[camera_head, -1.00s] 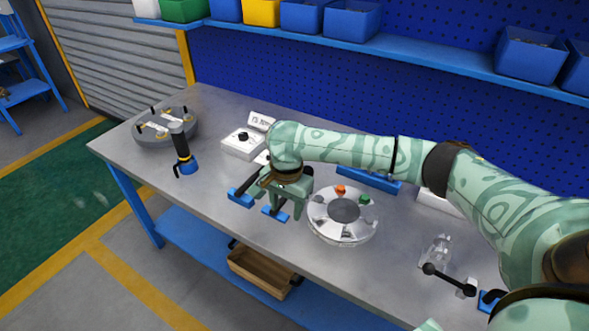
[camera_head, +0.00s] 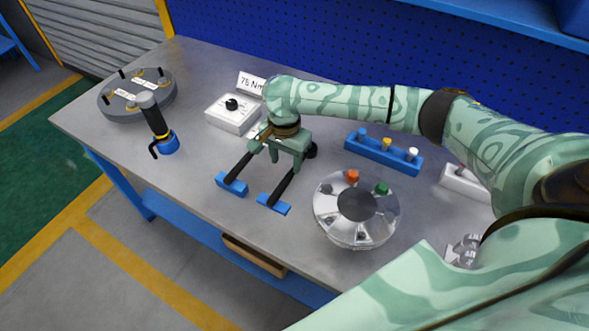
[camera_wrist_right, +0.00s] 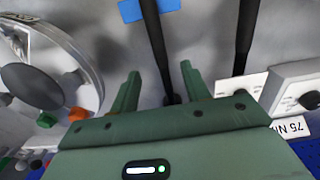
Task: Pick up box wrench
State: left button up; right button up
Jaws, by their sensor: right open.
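Two long black wrench-like tools lie side by side on the table, their near ends on blue blocks. The left one (camera_head: 237,168) and the right one (camera_head: 283,185) run back under my right gripper (camera_head: 277,158). I cannot tell surely which is the box wrench, as their far ends are mostly hidden. In the right wrist view my right gripper (camera_wrist_right: 160,72) is open, and one black handle (camera_wrist_right: 157,45) runs between its fingers in the picture. The other handle (camera_wrist_right: 246,35) lies outside them. Contact cannot be judged. My left gripper is not in view.
A silver round carousel (camera_head: 330,215) stands right of the tools, with a blue rack (camera_head: 375,155) behind it. A white dial box (camera_head: 228,120) and a 75 Nm sign (camera_head: 251,84) stand behind left. A black driver (camera_head: 154,118) and grey flanged disc (camera_head: 112,108) are farther left.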

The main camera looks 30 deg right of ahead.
aim_at(286, 179)
notch_tip(286, 179, down, 2)
jog(key=shift+d+f+b, duration=0.1)
jog(key=shift+b, duration=0.2)
jog(key=shift+f, duration=0.4)
jog(key=shift+f+b, duration=0.3)
jog(key=shift+b, duration=0.1)
jog(key=f+b, duration=0.1)
jog(key=f, duration=0.1)
jog(key=f+b, duration=0.2)
jog(key=shift+a+f, duration=0.2)
jog(key=shift+f, duration=0.15)
jog(key=shift+s+r, duration=0.1)
jog(key=shift+r, duration=0.1)
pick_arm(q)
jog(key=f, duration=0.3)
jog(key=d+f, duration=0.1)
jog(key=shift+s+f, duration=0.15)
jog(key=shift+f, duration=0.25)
pick_arm(e)
grip_shut()
